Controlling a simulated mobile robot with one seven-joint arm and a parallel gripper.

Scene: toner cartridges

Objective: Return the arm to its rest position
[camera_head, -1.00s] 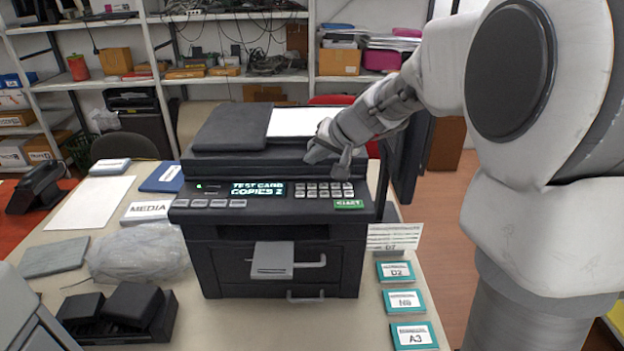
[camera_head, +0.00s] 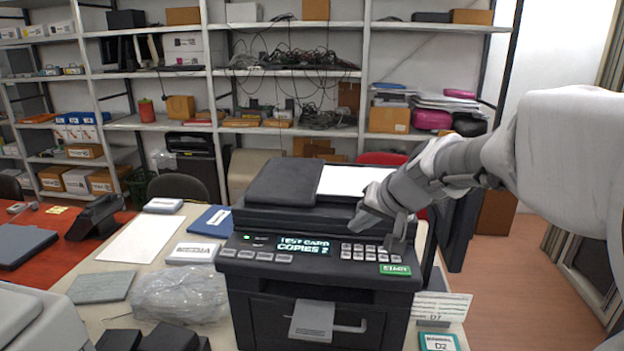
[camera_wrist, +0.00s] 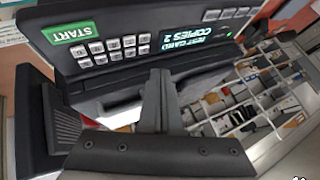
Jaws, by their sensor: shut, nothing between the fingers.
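My arm reaches in from the right in the head view. My gripper (camera_head: 401,240) is shut and empty, with its fingertips pointing down over the right part of the black printer's (camera_head: 320,292) control panel, by the keypad and the green START button (camera_head: 395,269). I cannot tell whether it touches the panel. The lit display (camera_head: 304,246) reads "TEST CARD COPIES 2". In the wrist view my shut fingers (camera_wrist: 160,75) stand in front of the printer's panel, with the START button (camera_wrist: 69,33) to their upper left.
The printer stands on a pale table. Left of it lie a plastic-wrapped bundle (camera_head: 180,296), a MEDIA box (camera_head: 193,253) and a blue folder (camera_head: 212,220). Shelves (camera_head: 290,72) line the back; open floor (camera_head: 520,270) shows right.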

